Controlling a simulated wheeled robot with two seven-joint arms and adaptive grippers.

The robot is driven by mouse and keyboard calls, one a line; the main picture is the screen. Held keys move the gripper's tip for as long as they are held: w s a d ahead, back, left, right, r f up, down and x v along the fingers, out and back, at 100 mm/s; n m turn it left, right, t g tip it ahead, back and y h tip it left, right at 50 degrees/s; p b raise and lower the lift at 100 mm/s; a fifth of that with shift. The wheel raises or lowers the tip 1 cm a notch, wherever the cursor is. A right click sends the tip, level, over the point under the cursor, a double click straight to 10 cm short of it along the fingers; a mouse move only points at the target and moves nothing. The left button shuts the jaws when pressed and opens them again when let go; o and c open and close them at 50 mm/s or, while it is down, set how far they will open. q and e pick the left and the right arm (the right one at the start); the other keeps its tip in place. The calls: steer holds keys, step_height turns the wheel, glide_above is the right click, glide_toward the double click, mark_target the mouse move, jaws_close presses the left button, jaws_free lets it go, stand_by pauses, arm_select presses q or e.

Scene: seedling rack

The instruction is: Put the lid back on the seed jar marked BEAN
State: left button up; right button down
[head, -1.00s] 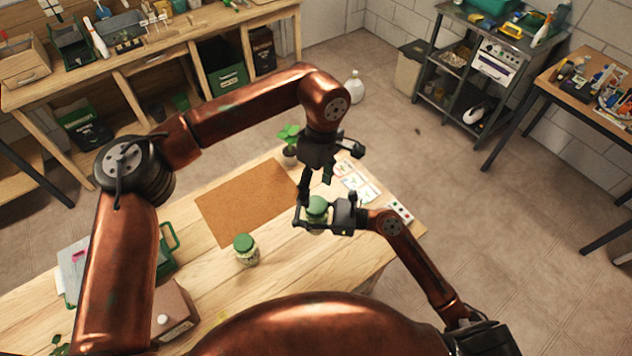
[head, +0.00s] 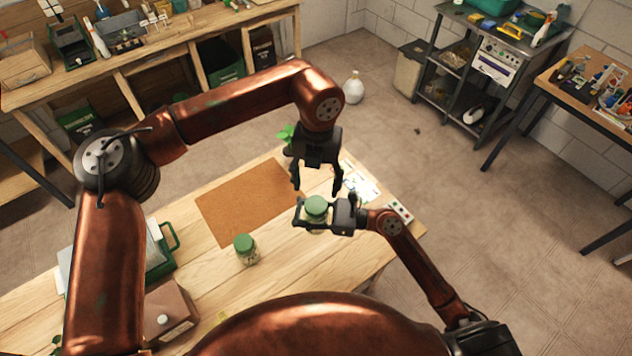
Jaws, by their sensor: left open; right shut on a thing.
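A glass jar (head: 317,229) with a green lid (head: 316,204) on its top is in the head view, near the right part of the table. My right gripper (head: 312,222) is shut around this jar's body, coming from the right. The lid looks seated and level. My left gripper (head: 317,191) is open and empty, pointing down just above the lid, its fingers apart on either side. A second jar (head: 248,257), also with a green lid, stands upright on the table to the left. The markings on both jars are too small to read, so I cannot tell which is BEAN.
A brown mat (head: 247,202) lies bare on the wooden table (head: 285,277). Cards (head: 361,186) and a potted plant (head: 286,134) are at the back. My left arm spans above the table.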

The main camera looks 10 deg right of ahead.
mark_target(316, 204)
arm_select(q)
steer(key=n, duration=0.5)
steer(key=shift+r, duration=0.15)
steer(key=shift+f, duration=4)
steer(key=shift+s, duration=0.1)
steer(key=shift+c, duration=0.3)
